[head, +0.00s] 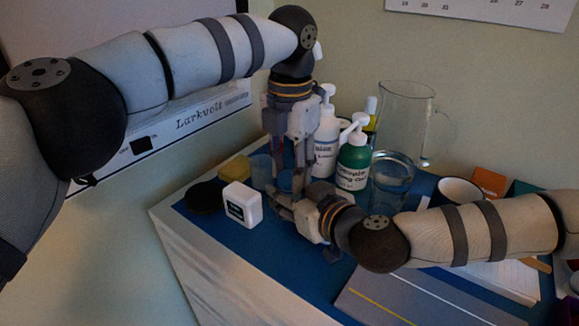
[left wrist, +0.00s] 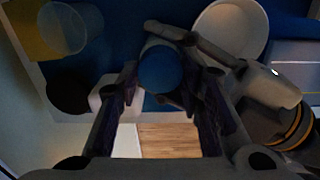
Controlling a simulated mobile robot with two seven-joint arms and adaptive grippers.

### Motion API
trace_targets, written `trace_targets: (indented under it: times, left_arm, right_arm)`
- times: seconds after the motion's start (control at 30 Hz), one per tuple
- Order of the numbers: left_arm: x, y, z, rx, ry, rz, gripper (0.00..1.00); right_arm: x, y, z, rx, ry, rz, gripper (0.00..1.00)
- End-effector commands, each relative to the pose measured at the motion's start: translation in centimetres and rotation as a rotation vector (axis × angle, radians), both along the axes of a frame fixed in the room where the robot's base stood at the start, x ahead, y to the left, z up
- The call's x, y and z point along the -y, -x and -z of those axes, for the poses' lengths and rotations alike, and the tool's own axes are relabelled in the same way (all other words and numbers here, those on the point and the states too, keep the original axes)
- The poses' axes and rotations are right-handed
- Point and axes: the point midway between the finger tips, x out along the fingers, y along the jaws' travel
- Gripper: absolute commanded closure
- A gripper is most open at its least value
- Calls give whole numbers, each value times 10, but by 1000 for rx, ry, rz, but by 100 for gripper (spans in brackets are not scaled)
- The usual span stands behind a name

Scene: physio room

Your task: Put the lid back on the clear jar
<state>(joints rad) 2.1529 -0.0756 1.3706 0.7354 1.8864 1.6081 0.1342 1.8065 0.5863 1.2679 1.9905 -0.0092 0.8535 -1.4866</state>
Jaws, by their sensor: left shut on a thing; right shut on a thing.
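My left gripper (head: 288,182) points down and is shut on a round blue lid (left wrist: 160,70), which shows between its fingers in the left wrist view. A little of the blue lid also shows in the head view (head: 286,180). My right gripper (head: 277,203) comes in from the right, low and close under the left one. Its fingers reach around just below the lid, also seen in the left wrist view (left wrist: 170,52). It appears shut on the clear jar, whose body is mostly hidden by the lid and fingers. I cannot tell whether lid and jar touch.
A translucent tumbler (head: 261,171), yellow sponge (head: 236,168), black disc (head: 204,197) and white box (head: 242,204) stand left of the grippers. Pump bottles (head: 354,160), a glass (head: 391,184) and a pitcher (head: 402,118) crowd behind. A white round vessel (left wrist: 230,28) is beside the right gripper.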

Motion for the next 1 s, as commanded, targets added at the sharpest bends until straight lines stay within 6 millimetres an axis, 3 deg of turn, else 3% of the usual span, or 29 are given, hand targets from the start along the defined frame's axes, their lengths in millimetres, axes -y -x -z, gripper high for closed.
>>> trace_targets:
  times: [0.1, 0.23, 0.5, 0.53, 0.6, 0.87, 1.0]
  left_arm:
    - [0, 0, 0, 0, 1, 265, 75]
    - [0, 0, 0, 1, 0, 416, 75]
    - [0, 0, 0, 1, 0, 433, 75]
    - [0, 0, 0, 1, 0, 432, 62]
    - [0, 0, 0, 1, 0, 432, 46]
    - [0, 0, 0, 1, 0, 430, 46]
    - [1, 0, -14, 4, 0, 429, 46]
  right_arm:
    - [0, 0, 0, 0, 0, -1, 100]
    - [0, 0, 0, -1, 0, -1, 100]
    - [0, 0, 0, -1, 1, 0, 100]
    - [0, 0, 0, -1, 1, 0, 100]
    - [0, 0, 0, -1, 1, 0, 100]
    - [0, 0, 0, -1, 1, 0, 100]
    - [0, 0, 0, -1, 1, 0, 100]
